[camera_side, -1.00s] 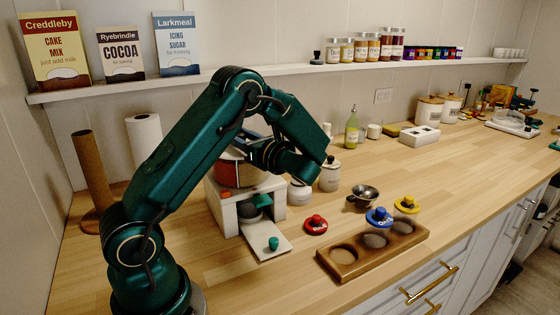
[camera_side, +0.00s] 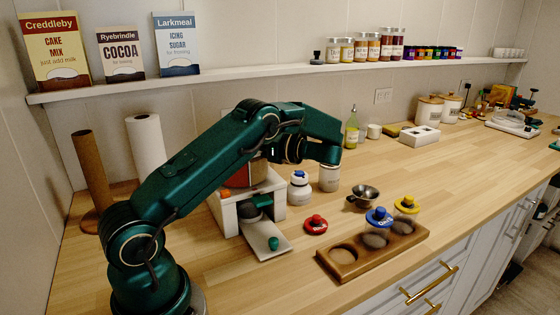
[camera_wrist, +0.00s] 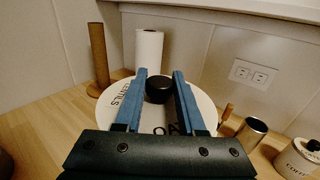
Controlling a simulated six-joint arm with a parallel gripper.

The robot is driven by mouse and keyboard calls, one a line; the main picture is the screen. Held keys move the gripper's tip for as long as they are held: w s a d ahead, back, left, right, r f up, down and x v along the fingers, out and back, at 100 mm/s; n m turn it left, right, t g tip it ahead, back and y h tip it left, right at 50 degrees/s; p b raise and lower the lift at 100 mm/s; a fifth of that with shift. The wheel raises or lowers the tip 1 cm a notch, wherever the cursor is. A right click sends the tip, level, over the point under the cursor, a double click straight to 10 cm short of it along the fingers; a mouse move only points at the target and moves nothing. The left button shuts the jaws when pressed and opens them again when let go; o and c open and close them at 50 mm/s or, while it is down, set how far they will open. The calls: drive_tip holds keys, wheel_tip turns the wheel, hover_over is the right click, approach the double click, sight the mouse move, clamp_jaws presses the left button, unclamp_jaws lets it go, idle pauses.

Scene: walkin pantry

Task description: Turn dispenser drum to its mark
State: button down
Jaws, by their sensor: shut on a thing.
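The dispenser (camera_side: 275,181) is a white stand with a reddish drum (camera_side: 240,178) on top, partly hidden by my arm in the side view. In the wrist view the drum top (camera_wrist: 200,107) is a round white disc with dark lettering, "LENTILS" at its left and partly covered letters near the front. A black knob (camera_wrist: 158,88) rises from the disc. My gripper (camera_wrist: 159,76) has its two blue fingers on either side of this knob and is shut on it. In the side view the fingers are hidden behind my forearm. I cannot make out the drum's mark.
A white bottle (camera_side: 299,189) and a jar (camera_side: 329,178) stand close right of the dispenser. A paper roll (camera_side: 146,146) and brown tube (camera_side: 91,170) stand behind.

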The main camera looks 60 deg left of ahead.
drive_tip(key=c, duration=0.5)
unclamp_jaws()
wheel_tip(320, 180, up, 5)
drive_tip(key=shift+f, duration=0.2)
drive_tip(key=s+a+r, duration=0.2)
drive_tip(key=s+r, duration=0.4)
drive_tip(key=s, duration=0.5)
drive_tip(key=shift+s+a+r, duration=0.2)
drive_tip(key=shift+a+r, duration=0.05)
drive_tip(key=shift+a, duration=0.15)
